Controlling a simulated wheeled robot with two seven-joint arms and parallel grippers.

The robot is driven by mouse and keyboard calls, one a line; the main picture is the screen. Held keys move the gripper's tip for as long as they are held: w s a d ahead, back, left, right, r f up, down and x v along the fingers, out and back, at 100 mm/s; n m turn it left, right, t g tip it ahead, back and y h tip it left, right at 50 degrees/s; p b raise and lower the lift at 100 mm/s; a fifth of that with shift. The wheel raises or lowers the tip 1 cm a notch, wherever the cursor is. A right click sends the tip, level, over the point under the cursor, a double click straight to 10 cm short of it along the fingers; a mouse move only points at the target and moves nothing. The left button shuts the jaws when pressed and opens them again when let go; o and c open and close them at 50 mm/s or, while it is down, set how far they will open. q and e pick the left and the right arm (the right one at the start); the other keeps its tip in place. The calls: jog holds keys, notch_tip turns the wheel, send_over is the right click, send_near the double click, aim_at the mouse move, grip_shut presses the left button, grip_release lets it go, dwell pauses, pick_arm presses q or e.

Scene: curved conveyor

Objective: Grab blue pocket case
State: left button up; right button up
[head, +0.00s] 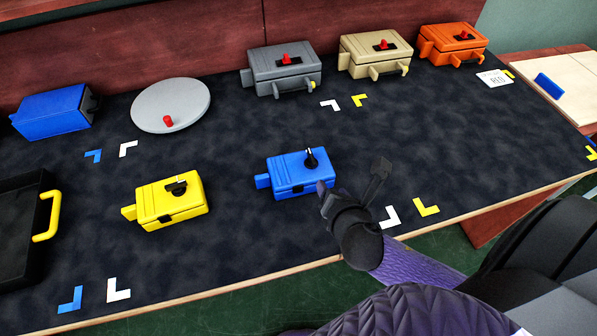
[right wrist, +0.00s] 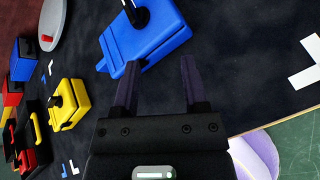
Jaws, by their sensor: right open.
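The blue pocket case (head: 299,173) lies on the dark table mat near the middle, with a black knob on top and a small tab on its left side. In the right wrist view the blue case (right wrist: 150,40) is just beyond the fingertips. My right gripper (head: 350,181) is just right of the case, open, with nothing between its fingers. One finger is close to the case's right side; I cannot tell whether it touches. The open fingers also show in the right wrist view (right wrist: 158,82). My left gripper is not in view.
A yellow case (head: 170,203) lies left of the blue one. A grey case (head: 283,72), a tan case (head: 374,56) and an orange case (head: 453,43) stand along the back. A grey disc (head: 170,106), a blue box (head: 53,112) and a black tray (head: 47,186) are left.

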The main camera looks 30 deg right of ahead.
aim_at(311, 155)
jog(key=w+n, duration=0.2)
jog(key=w+d+n+t+b, duration=0.1)
jog(key=w+n, duration=0.1)
jog(key=w+n+t+b, duration=0.1)
jog(key=w+n, duration=0.1)
jog(key=n, duration=0.1)
jog(key=shift+w+d+f+y, duration=0.2)
jog(key=shift+w+y, duration=0.05)
jog(key=shift+y, duration=0.15)
jog(key=b+x, duration=0.2)
jog(key=x, duration=0.2)
jog(key=shift+w+a+f+b, duration=0.15)
jog(key=shift+w+a+b, duration=0.1)
jog(key=shift+w+b, duration=0.15)
jog(key=shift+w+d, duration=0.1)
jog(key=shift+w, duration=0.25)
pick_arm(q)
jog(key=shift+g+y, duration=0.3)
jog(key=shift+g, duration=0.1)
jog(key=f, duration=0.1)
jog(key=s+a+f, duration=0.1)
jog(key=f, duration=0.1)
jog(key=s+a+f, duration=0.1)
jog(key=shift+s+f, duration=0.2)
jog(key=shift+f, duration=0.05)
